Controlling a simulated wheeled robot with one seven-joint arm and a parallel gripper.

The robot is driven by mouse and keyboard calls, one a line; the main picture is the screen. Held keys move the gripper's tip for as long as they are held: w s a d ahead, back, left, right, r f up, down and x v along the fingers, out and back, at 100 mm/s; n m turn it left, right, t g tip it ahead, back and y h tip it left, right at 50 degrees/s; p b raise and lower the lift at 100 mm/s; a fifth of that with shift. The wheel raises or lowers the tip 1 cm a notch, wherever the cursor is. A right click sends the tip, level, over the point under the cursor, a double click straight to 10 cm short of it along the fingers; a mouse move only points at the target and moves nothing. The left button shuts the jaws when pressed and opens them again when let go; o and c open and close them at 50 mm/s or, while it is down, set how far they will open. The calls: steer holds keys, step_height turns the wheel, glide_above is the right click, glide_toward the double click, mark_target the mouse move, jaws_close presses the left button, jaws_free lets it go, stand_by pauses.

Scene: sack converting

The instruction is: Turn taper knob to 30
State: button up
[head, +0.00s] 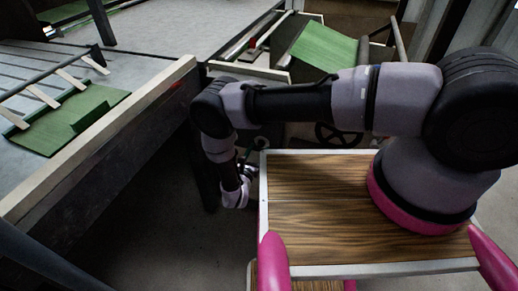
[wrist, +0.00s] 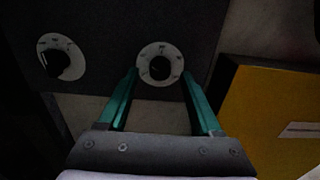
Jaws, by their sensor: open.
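In the wrist view, a round black knob (wrist: 159,67) sits on a pale dial with small markings on a dark panel. A second knob (wrist: 58,63) on a similar pale dial is at the left of that panel. The markings are too small to read, and I cannot tell which is the taper knob. My gripper (wrist: 159,78) is open, its two green fingers on either side of the lower part of the right dial. I cannot tell whether they touch anything. In the head view, my arm reaches down beside the table, and the knobs are not visible.
A yellow panel (wrist: 275,120) stands close to the right of my gripper in the wrist view. In the head view, a grey machine bed (head: 90,130) with a pale edge and green sheets (head: 70,120) is at the left. Dark floor shows below it.

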steer(key=shift+w+d, duration=0.25)
steer(key=shift+w, duration=0.4)
jaws_close()
